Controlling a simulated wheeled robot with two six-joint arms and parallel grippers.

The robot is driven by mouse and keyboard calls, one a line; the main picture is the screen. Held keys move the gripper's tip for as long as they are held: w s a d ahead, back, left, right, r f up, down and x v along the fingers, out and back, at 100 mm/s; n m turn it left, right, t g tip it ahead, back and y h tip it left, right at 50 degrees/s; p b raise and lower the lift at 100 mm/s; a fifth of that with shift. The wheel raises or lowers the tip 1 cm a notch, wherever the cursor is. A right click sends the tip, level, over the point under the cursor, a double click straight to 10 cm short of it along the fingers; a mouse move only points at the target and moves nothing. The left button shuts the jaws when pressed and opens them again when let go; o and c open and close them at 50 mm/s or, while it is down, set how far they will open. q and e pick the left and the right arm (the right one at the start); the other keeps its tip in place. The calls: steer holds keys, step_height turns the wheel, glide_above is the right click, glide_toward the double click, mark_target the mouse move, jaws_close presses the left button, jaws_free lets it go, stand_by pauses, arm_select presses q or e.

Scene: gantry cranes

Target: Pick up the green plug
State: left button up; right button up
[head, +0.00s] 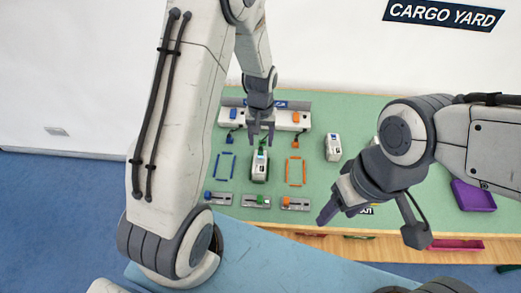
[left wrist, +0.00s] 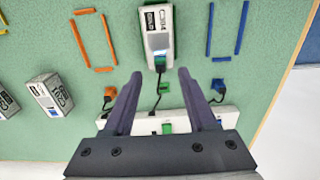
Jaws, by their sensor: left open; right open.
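The green plug (left wrist: 164,87) shows in the left wrist view on a black cable, between the fingers of my left gripper (left wrist: 160,76) and just below a white box (left wrist: 155,32). The cable runs back toward a white rail (left wrist: 228,118) with a green socket block (left wrist: 167,127). In the head view my left gripper (head: 261,138) points down over the same spot, open, and its fingers partly hide the plug. No contact with the plug is visible. My right gripper (head: 333,207) is open and empty at the table's front edge, right of the orange slider.
An orange plug (left wrist: 108,98) and a blue plug (left wrist: 218,85) lie on either side of the green one. Orange bars (head: 295,171) and blue bars (head: 226,166) outline two bays beside the white box. Another white box (head: 333,147) and a purple tray (head: 473,196) stand right.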

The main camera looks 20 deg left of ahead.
mark_target(260, 148)
arm_select(q)
steer(key=shift+a+f, duration=0.1)
steer(key=shift+f, duration=1.75)
jaws_close()
steer(key=shift+r, duration=0.15)
